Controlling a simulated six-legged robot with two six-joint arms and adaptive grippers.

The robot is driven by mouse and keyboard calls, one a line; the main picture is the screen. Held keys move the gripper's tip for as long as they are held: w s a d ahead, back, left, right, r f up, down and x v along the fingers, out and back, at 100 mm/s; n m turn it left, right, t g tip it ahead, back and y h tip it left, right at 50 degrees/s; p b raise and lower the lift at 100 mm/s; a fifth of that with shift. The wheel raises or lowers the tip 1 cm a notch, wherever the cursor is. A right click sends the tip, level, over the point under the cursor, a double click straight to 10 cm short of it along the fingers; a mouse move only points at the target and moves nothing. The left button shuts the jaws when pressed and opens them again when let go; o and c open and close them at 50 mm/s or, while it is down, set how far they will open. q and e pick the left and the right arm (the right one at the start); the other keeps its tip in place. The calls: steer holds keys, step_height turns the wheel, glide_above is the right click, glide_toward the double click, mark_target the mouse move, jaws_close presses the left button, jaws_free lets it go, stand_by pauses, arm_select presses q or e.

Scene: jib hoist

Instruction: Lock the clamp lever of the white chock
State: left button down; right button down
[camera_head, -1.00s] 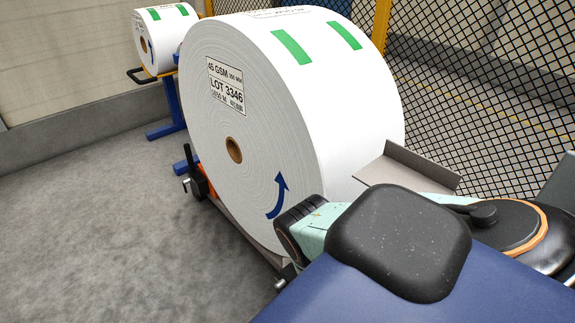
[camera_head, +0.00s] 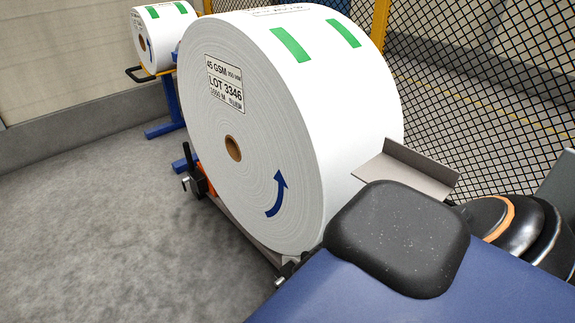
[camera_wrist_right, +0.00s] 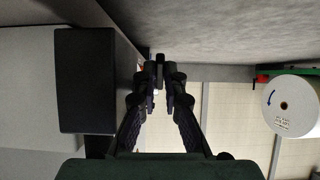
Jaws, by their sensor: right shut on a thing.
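The large white paper roll (camera_head: 255,190) rests on a low grey frame. At its near lower end, a small dark and metal fitting (camera_head: 286,268) shows beside my body's dark pad; the white chock cannot be made out clearly there. In the right wrist view, my right gripper (camera_wrist_right: 160,85) is shut with its fingertips around a small dark piece (camera_wrist_right: 160,68), which looks like the clamp lever. The fingers hide most of it, and its angle cannot be told. My right gripper is not visible in the head view. My left gripper is in neither view.
An orange and black chock (camera_head: 205,181) stands at the roll's far lower end. A smaller roll (camera_head: 160,38) on a blue stand is at the back left. A grey bent plate (camera_head: 405,172) and mesh fence (camera_head: 470,100) are right. The floor (camera_head: 120,220) left is clear.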

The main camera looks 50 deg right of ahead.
steer(key=c, duration=1.7)
jaws_free()
steer(key=shift+v, duration=5.95)
